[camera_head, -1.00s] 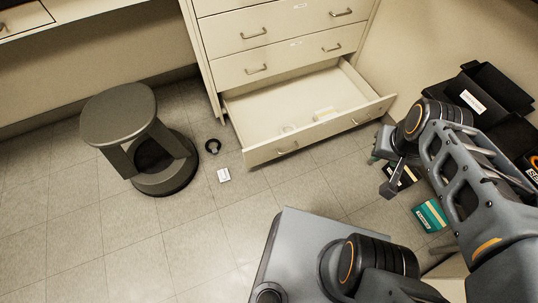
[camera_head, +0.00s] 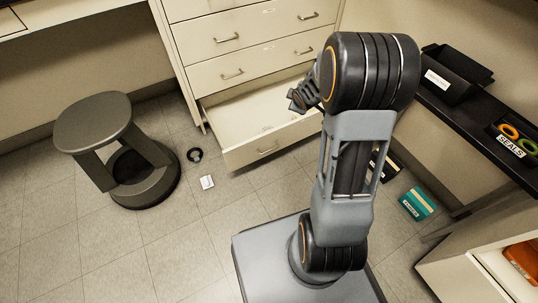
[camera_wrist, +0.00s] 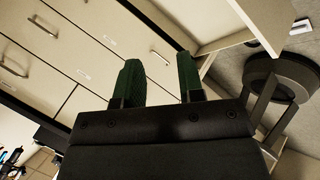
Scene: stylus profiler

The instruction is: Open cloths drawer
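A cream drawer cabinet (camera_head: 203,52) stands at the back in the head view. My gripper (camera_head: 303,98) is in front of the cabinet's right half, above the open drawer. In the wrist view my gripper (camera_wrist: 160,80) shows two green fingertips set apart with nothing between them. The closed drawer fronts (camera_wrist: 85,50) fill the left of that view.
A grey stool (camera_head: 93,122) stands left of the cabinet. A dark ring (camera_head: 194,155) and a small white item (camera_head: 207,182) lie on the floor. A black shelf (camera_head: 470,122) with a black bin (camera_head: 452,78) runs along the right, near a teal box (camera_head: 417,204).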

